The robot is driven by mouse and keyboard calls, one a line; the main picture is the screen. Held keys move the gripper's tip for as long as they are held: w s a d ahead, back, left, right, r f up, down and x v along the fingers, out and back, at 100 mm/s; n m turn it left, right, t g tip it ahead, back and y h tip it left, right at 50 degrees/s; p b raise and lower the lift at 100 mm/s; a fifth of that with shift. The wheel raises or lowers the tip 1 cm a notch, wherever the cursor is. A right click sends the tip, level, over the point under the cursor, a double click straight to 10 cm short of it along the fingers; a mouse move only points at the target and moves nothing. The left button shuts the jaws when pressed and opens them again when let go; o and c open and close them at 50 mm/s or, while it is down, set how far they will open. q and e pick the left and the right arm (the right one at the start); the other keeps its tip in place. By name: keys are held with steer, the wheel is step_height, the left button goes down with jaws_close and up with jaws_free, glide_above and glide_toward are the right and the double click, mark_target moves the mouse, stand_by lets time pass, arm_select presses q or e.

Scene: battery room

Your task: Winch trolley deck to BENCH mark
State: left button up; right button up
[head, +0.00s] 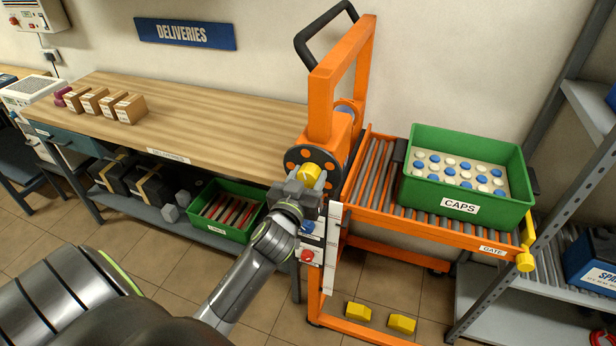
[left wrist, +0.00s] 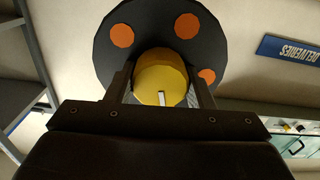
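The orange trolley (head: 322,100) stands beside the wooden bench (head: 215,112). Its roller deck (head: 365,180) carries a green CAPS crate (head: 426,198) with blue and white caps and looks near bench height. A black winch wheel with orange spots (head: 292,158) has a yellow hub (head: 312,172); the left wrist view shows the hub (left wrist: 160,78) with a short white line. My left gripper (head: 308,180) has its fingers on both sides of the hub and appears shut on it. A white scale strip (head: 333,245) is on the trolley post; its marks are unreadable. My right gripper is out of view.
A red button (head: 307,256) sits below the winch. A yellow-ended GATE bar (head: 524,262) closes the deck's right end. A grey shelf rack (head: 510,225) stands at the right. Small boxes (head: 130,109) stand on the bench's left; its middle is clear. Yellow blocks (head: 402,323) lie low by the trolley base.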

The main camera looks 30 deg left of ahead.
arm_select(q)
steer(key=shift+c, duration=0.8)
steer(key=shift+m, duration=0.4)
steer(key=m+p, duration=0.1)
steer(key=m, duration=0.2)
steer(key=shift+p, duration=0.3)
steer(key=shift+m+p, duration=0.35)
steer(key=shift+m, duration=0.95)
steer(key=shift+f, duration=0.1)
steer(key=o, duration=1)
